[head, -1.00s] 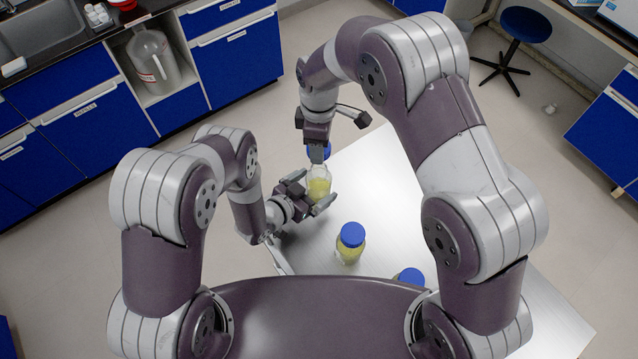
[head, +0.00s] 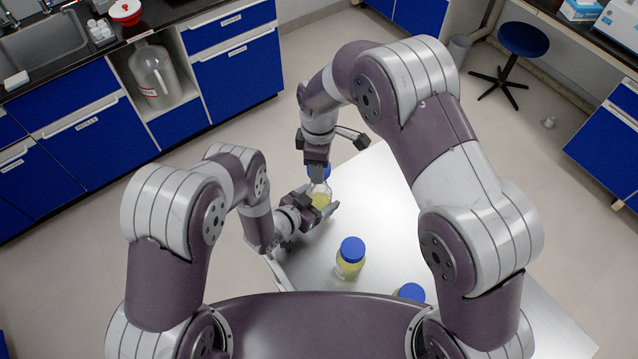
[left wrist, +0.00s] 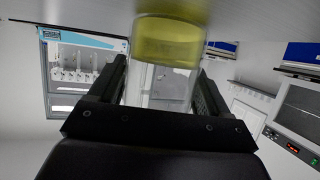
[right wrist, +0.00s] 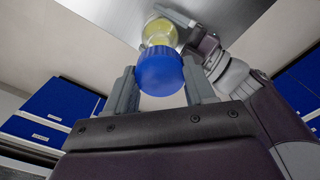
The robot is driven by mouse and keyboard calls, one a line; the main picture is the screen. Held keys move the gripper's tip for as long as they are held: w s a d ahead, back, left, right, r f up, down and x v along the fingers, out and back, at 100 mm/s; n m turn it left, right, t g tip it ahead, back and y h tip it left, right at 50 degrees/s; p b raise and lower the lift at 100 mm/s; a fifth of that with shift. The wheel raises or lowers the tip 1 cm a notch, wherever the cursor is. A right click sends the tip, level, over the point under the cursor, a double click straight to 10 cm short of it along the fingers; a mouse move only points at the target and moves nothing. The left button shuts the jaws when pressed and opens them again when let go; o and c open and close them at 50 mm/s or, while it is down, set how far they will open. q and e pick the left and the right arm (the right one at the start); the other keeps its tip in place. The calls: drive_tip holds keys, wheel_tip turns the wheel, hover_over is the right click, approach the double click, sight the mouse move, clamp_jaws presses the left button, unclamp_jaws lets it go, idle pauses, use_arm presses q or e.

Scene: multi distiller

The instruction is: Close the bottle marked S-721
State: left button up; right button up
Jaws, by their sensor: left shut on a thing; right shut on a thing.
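My left gripper (head: 321,207) is shut around a clear bottle (head: 320,190) with yellow contents, held near the far left of the metal table (head: 395,215). In the left wrist view the bottle (left wrist: 168,45) is between the fingers, its yellow contents toward the top of the picture. My right gripper (head: 318,163) comes from above and is shut on a blue cap (head: 322,173). The right wrist view shows the cap (right wrist: 160,72) between the fingers, in line with the bottle mouth. I cannot tell whether it is fully seated. No S-721 marking is readable.
Another blue-capped bottle (head: 350,258) with yellow contents stands upright on the table, nearer me. A further blue-capped bottle (head: 411,292) is partly hidden at the front. The table's middle and far right are clear. Blue cabinets (head: 237,70) stand beyond.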

drive_tip(key=shift+f, duration=1.65)
drive_tip(key=shift+f, duration=0.85)
drive_tip(key=shift+f, duration=0.55)
